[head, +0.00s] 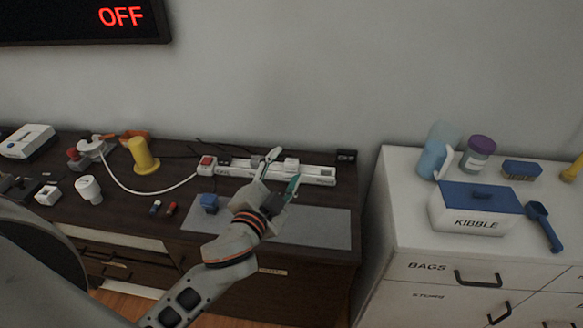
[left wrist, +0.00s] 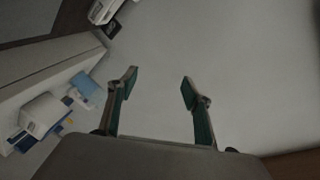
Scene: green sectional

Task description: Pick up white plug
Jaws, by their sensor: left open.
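A white block that looks like the white plug (head: 291,163) sits on the white power strip (head: 322,174) at the back of the dark cabinet. My left gripper (head: 283,169) is open, its two fingers apart in front of or above the strip near this plug. In the left wrist view my open fingers (left wrist: 160,82) have only grey wall between them. A white end of what looks like the strip (left wrist: 106,10) shows at the top left there. The plug cannot be made out between the fingers. My right gripper is not in view.
A red switch (head: 207,163) is at the strip's left end. A yellow spool-like object (head: 143,155) and white cup-like object (head: 89,190) stand left. A kibble box (head: 477,209) stands on the white cabinet, right.

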